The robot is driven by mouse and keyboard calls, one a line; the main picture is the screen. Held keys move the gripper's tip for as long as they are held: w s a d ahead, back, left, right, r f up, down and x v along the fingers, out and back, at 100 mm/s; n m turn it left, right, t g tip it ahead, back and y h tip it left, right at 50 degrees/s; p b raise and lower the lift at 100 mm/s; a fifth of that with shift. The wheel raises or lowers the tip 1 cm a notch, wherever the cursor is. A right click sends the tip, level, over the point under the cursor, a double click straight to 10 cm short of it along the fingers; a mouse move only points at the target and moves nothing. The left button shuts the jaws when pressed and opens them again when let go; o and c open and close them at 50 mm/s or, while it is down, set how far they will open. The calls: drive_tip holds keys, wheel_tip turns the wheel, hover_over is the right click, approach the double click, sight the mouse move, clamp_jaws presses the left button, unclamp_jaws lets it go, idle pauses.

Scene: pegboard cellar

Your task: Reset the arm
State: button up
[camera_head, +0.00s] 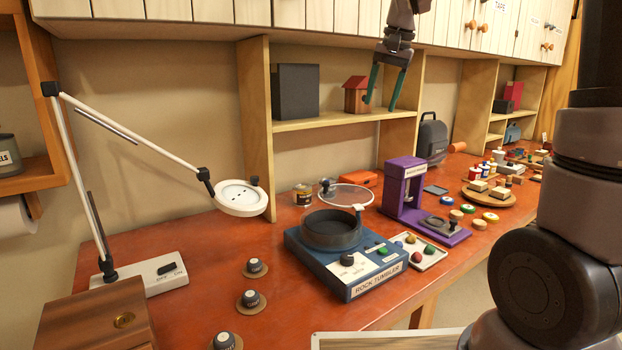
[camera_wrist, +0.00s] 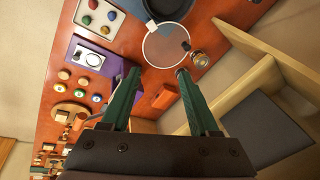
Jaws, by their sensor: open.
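My gripper (camera_head: 387,88) has two green fingers and hangs high in the head view, in front of the wall shelf and over the back of the bench. Its fingers point down and are spread wide with nothing between them. In the wrist view my gripper (camera_wrist: 159,78) is also open and empty. The little red birdhouse (camera_head: 356,96) on the shelf shows just to the left of the fingers. I cannot tell how near they are to it. My arm comes down from the top of the head view, and part of it fills the right side.
The orange bench (camera_head: 215,285) holds a blue rock tumbler (camera_head: 349,271) with a clear round lid (camera_head: 346,194), a purple press (camera_head: 401,190), a tray of coloured stones (camera_head: 430,262) and a white-armed lamp (camera_head: 240,198). Wooden shelves (camera_head: 335,120) and cabinets (camera_head: 480,30) stand close to my gripper.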

drive_tip(key=s+d+t, duration=0.2)
drive_tip(key=s+d, duration=0.1)
drive_tip(key=s, duration=0.8)
drive_tip(key=s+d+f+t, duration=0.1)
drive_tip(key=s+d, duration=0.3)
drive_tip(key=s, duration=0.8)
drive_tip(key=shift+d+f+n+t, duration=0.15)
drive_tip(key=shift+d+n+t, duration=0.1)
drive_tip(key=shift+n+t, duration=0.25)
